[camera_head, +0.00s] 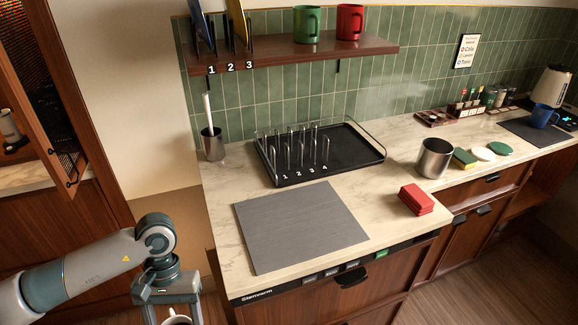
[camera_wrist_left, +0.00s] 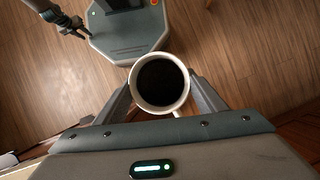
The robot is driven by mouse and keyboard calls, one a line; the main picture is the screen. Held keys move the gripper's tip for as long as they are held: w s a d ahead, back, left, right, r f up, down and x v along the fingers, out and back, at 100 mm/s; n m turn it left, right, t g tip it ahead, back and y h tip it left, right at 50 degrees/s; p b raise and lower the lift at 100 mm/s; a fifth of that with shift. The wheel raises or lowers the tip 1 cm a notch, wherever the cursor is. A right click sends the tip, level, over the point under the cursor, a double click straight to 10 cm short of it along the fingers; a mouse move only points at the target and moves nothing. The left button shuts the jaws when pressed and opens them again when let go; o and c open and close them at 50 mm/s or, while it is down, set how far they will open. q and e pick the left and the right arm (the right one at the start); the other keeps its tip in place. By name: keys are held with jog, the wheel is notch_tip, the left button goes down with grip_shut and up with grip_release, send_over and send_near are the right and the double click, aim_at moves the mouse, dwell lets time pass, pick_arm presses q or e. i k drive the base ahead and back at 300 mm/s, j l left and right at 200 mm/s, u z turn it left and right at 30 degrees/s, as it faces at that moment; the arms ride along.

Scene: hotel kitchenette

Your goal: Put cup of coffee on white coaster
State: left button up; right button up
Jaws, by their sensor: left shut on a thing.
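My left gripper (camera_head: 174,312) is low at the bottom edge of the head view, in front of the counter and to its left. It is shut on a white cup of coffee (camera_head: 177,320), mostly cut off there. In the left wrist view the cup (camera_wrist_left: 160,108) sits between the two fingers, with dark coffee inside and the handle toward the wrist. A round white coaster (camera_head: 483,154) lies on the right part of the counter, between a sponge and a green coaster. My right gripper (camera_wrist_left: 74,28) shows small and dark in the left wrist view; its opening is unclear.
A grey mat (camera_head: 300,226) lies on the near counter, with red blocks (camera_head: 416,199) to its right. A black rack tray (camera_head: 320,155) stands behind. A metal canister (camera_head: 434,158), sponge (camera_head: 464,159) and green coaster (camera_head: 500,149) flank the white coaster. A cabinet door (camera_head: 40,95) hangs open at left.

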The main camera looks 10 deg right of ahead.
aim_at(480, 154)
jog(key=l+z, duration=0.15)
jog(key=l, duration=0.55)
jog(key=i+l+z, duration=0.15)
jog(key=l, duration=0.55)
jog(key=i+l+z, duration=0.1)
jog(key=l, duration=0.3)
jog(key=i+l+z, duration=0.1)
jog(key=l, duration=0.35)
jog(key=i+l+z, duration=0.1)
jog(key=i+l, duration=0.15)
jog(key=l, duration=0.15)
jog(key=i+l, duration=0.25)
jog(key=l, duration=0.15)
jog(key=i+l, duration=0.25)
jog(key=l+z, duration=0.05)
jog(key=l, duration=0.1)
